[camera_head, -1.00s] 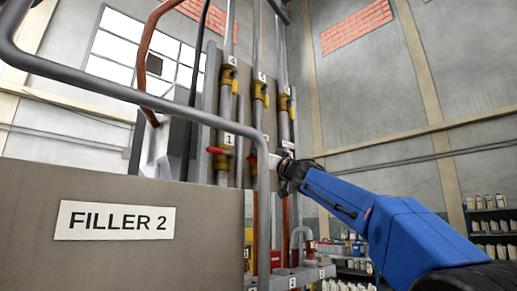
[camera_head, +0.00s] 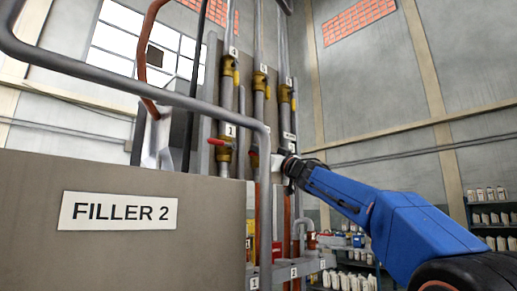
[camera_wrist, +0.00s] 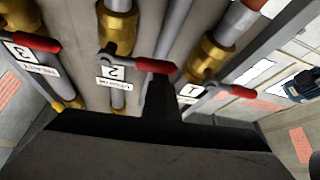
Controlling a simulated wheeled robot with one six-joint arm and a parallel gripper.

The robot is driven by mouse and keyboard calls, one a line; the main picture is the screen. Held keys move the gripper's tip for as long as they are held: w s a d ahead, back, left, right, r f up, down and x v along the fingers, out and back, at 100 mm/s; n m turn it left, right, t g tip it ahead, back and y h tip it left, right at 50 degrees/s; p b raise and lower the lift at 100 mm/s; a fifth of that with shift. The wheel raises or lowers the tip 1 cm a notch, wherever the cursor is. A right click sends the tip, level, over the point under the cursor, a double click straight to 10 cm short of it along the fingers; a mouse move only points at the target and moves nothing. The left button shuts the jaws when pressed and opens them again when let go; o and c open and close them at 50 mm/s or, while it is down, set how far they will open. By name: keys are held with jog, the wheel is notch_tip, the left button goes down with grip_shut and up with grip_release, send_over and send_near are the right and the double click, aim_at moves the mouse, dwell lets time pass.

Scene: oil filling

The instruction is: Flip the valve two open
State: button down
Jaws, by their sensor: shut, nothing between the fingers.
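Valve two is in the middle of the wrist view, with a brass body (camera_wrist: 117,30), an upside-down "2" label (camera_wrist: 113,72) and a red-ended handle (camera_wrist: 150,65). The handle lies across its pipe, pointing right. My gripper (camera_wrist: 160,88) is shut and empty, its dark fingertips at the red end of that handle. I cannot tell whether they touch. In the head view my gripper (camera_head: 279,163) reaches the pipe panel behind a grey rail, which hides part of it. Valve two's handle is not clear there.
Valve one's red handle (camera_wrist: 205,100) is close on the right and valve three's red handle (camera_wrist: 35,42) is on the left. In the head view the grey rail (camera_head: 266,215) and the FILLER 2 cabinet (camera_head: 150,245) stand in front of the pipes. Shelves (camera_head: 490,215) are far right.

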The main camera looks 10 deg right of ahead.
jog(key=w+d+f+n+g+y, duration=0.1)
jog(key=w+d+f+n+g, duration=0.1)
jog(key=n, duration=0.8)
jog(key=w+d+f+n+g+y, duration=0.1)
jog(key=d+f+n+g, duration=0.3)
jog(key=f+n+g, duration=0.2)
jog(key=n+g, duration=0.2)
jog(key=n, duration=0.2)
jog(key=shift+w+d, duration=0.2)
jog(key=shift+w, duration=0.15)
jog(key=shift+w+d+f, duration=0.1)
jog(key=s+d, duration=0.5)
jog(key=s, duration=0.2)
jog(key=shift+s+d+g, duration=0.25)
jog(key=shift+s+g, duration=0.05)
jog(key=shift+s, duration=0.05)
dwell(0.3)
